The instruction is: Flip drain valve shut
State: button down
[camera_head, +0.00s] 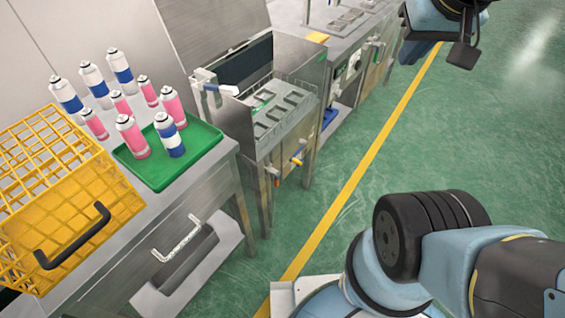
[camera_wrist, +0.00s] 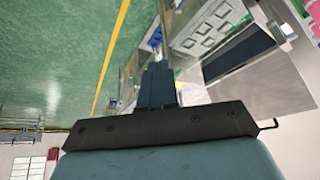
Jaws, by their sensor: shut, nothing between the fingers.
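The steel water bath (camera_head: 283,110) stands left of centre in the head view, with a slotted rack in its open top. On its front low down are small valve-like fittings: one with an orange-yellow handle (camera_head: 297,160) and one with a reddish-orange part (camera_head: 272,170). I cannot tell which is the drain valve or how its lever is set. My gripper (camera_head: 412,52) is at the upper right, above the floor and apart from the bath. In the wrist view its fingers (camera_wrist: 158,70) are together and empty, with the bath at upper right; the valve is not clear there.
At left, a steel bench (camera_head: 205,185) carries a yellow crate (camera_head: 62,175) and a green tray (camera_head: 205,138); several spray cans stand there. A lever with a pale grip (camera_head: 220,89) sticks out at the bath's left. More steel equipment stands behind. Green floor (camera_head: 430,130) is clear at right.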

jog(key=shift+w+d, duration=0.1)
jog(key=shift+d, duration=0.2)
